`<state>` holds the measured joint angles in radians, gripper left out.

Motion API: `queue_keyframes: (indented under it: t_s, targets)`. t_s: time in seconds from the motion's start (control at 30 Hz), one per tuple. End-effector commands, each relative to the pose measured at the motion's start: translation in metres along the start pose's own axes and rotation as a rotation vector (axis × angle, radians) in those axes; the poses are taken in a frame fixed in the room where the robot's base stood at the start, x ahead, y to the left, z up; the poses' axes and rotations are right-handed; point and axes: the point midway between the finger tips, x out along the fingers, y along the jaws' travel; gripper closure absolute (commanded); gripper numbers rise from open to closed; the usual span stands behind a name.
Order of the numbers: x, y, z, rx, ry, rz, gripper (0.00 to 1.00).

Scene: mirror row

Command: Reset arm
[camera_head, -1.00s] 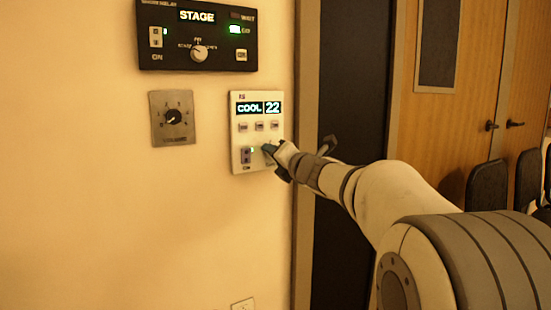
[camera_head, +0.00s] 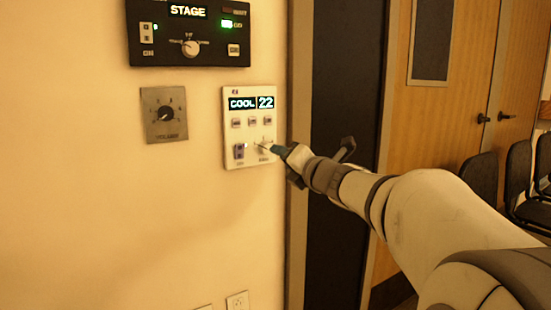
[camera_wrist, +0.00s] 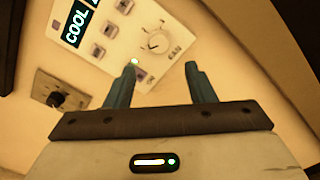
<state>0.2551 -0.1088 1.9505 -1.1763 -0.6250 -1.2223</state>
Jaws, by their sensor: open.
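My gripper (camera_wrist: 160,82) is open, its two teal fingers apart with nothing between them in the wrist view. In the head view my gripper (camera_head: 279,153) is just right of the lower right part of a white wall control panel (camera_head: 231,108). The panel's display reads COOL 22, with a row of small buttons below it, a lit switch (camera_head: 239,151) at lower left and a fan knob (camera_head: 265,146) at lower right. The knob shows clear of the fingers in the wrist view (camera_wrist: 158,42). The fingers' exact distance from the panel is hard to tell.
A black panel (camera_head: 215,50) reading STAGE and a grey dial plate (camera_head: 164,113) are on the wall to the left. A dark door panel (camera_head: 340,100) stands behind my arm. Wooden doors (camera_head: 440,110) and black chairs (camera_head: 482,178) are at right. A socket (camera_head: 237,301) is low on the wall.

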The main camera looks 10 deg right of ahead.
Motion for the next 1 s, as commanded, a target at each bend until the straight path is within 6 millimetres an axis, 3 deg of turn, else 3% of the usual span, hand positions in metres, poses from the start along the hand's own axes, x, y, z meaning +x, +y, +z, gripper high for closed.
queue_keyframes:
  t_s: [0.23,0.47,0.7,1.0]
  targets:
    - [-0.004,0.010,0.014,0.086,-0.032,-0.042,0.51]
    - [-0.029,0.026,0.050,0.489,-0.180,-0.239,0.51]
    - [-0.076,0.030,0.057,0.976,-0.361,-0.487,0.51]
    - [-0.157,0.051,0.027,1.539,-0.607,-0.847,0.51]
